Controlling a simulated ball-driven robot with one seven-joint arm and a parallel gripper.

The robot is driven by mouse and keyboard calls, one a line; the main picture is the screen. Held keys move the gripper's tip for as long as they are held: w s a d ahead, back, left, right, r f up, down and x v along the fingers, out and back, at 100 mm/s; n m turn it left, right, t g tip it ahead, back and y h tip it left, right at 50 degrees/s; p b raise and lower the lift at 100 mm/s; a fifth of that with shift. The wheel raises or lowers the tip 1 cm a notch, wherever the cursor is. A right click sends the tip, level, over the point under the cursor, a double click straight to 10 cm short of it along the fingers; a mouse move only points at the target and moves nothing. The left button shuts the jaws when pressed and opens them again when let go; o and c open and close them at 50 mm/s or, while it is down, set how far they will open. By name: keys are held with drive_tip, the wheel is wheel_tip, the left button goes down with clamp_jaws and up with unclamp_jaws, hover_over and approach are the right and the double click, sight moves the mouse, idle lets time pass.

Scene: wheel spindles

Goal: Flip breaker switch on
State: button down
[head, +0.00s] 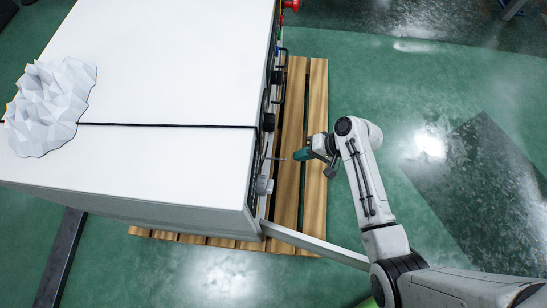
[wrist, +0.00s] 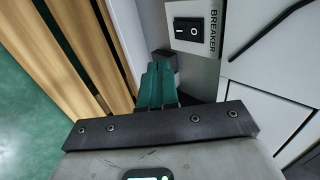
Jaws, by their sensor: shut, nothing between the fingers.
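The breaker switch (wrist: 187,28) is a black rocker with small white marks, on a light plate beside the printed word BREAKER. It is at the top of the wrist view; which side of the rocker is pressed in is too small to tell. My gripper (wrist: 161,68) has green fingers, held together and empty, below and a little left of the switch and apart from it. In the head view my gripper (head: 296,156) points left at the front of the white cabinet (head: 170,60). The switch cannot be made out in that view.
A small dark block (wrist: 168,58) is close by the fingertips; whether they touch it is unclear. Black handles (head: 268,122) and a grey knob (head: 264,186) stick out from the cabinet front. A wooden pallet (head: 318,90) lies below. A crumpled white object (head: 50,105) lies on top.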

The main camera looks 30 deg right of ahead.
drive_tip(key=w+a+r+b+x, duration=0.1)
drive_tip(key=b+x, duration=0.3)
drive_tip(key=x, duration=0.9)
drive_tip(key=shift+a+r+b, duration=0.35)
drive_tip(key=shift+r, duration=0.1)
drive_tip(key=shift+w+a+f, duration=0.1)
drive_tip(key=shift+w+a, duration=0.05)
drive_tip(key=shift+a, duration=0.05)
